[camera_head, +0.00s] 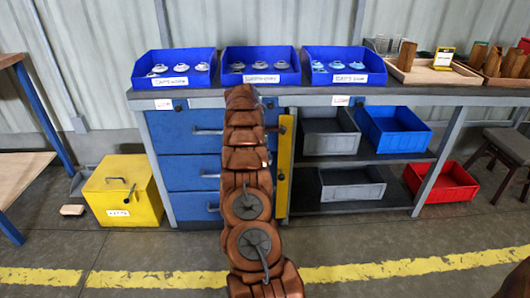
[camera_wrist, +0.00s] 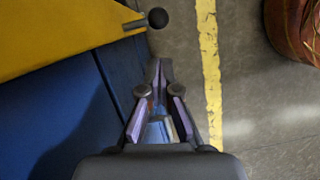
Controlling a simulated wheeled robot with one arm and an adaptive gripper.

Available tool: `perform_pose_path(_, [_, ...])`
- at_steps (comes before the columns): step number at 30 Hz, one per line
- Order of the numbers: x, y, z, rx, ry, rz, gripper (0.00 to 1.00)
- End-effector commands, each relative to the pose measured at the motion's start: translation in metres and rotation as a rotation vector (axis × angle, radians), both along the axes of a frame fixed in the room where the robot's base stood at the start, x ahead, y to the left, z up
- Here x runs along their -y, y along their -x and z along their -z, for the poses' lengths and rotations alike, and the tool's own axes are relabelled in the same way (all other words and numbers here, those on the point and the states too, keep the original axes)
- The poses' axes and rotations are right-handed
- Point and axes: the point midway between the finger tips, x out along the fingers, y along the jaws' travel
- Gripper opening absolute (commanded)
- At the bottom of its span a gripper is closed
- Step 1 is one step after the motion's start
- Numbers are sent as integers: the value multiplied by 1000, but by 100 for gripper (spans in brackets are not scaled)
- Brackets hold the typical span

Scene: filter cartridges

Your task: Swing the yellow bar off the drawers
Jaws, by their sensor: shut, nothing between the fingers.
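The yellow bar (camera_head: 285,150) stands upright along the right side of the blue drawers (camera_head: 185,172), just right of my arm in the head view. In the wrist view the yellow bar (camera_wrist: 50,35) fills the upper left, over the blue drawers (camera_wrist: 70,110). A short metal stem with a black ball knob (camera_wrist: 158,18) sticks out from the bar. My gripper (camera_wrist: 158,68) is shut and empty, its tips a little apart from the knob in the picture. In the head view my arm hides the gripper and part of the drawer fronts.
Blue bins (camera_head: 262,68) with caps stand on the bench top. Grey bins (camera_head: 352,185) and a red bin (camera_head: 450,182) sit right of the drawers. A yellow box (camera_head: 122,195) stands on the floor at left. Floor before the bench is clear around a yellow line (camera_head: 400,268).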

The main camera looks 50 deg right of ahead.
Motion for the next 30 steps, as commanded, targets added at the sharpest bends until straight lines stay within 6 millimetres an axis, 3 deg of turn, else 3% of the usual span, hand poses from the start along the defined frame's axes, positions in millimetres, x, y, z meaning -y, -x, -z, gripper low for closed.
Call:
perform_pose_path(6, [5,11,40,-2,-4,1,0])
perform_pose_path(12, [9,17,64,0,-1,0,0])
perform_pose_path(19, [11,21,75,1,0,1,0])
perform_pose_path(30, [11,21,76,0,0,0,0])
